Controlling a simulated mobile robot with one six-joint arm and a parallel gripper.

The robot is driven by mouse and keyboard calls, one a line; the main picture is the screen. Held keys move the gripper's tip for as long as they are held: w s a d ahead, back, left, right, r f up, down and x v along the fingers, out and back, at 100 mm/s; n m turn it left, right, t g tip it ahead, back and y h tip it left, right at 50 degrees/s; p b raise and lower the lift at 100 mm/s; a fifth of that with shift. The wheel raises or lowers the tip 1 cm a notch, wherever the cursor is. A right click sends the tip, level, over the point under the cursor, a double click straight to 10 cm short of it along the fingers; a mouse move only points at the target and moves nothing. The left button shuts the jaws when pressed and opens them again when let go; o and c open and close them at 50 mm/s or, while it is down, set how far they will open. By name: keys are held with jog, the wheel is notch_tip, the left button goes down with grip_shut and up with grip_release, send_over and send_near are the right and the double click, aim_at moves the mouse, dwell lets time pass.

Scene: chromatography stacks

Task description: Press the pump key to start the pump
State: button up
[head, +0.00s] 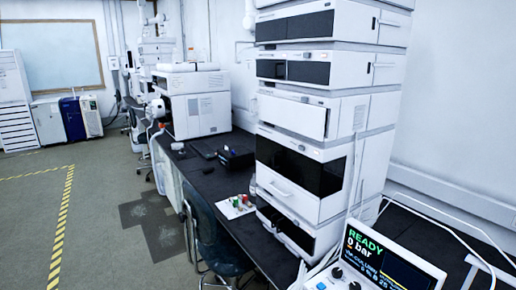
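A white control unit (412,262) stands at the lower right, cut off by the bottom edge of the head view. Its dark screen (365,252) reads "READY" and "0 bar" in large letters, with smaller lines below that I cannot fully read. Round dark knobs or buttons (337,272) sit on its pale front at the lower left of the screen. I cannot tell which of these, if any, is the pump key. My gripper is not in view.
A tall stack of white chromatography modules (302,178) stands on the dark bench (202,178) behind the control unit. Small coloured-cap vials (236,203) and a dark chair (215,240) are near its left. White tubing (462,226) loops at the right. Open floor (110,220) lies left.

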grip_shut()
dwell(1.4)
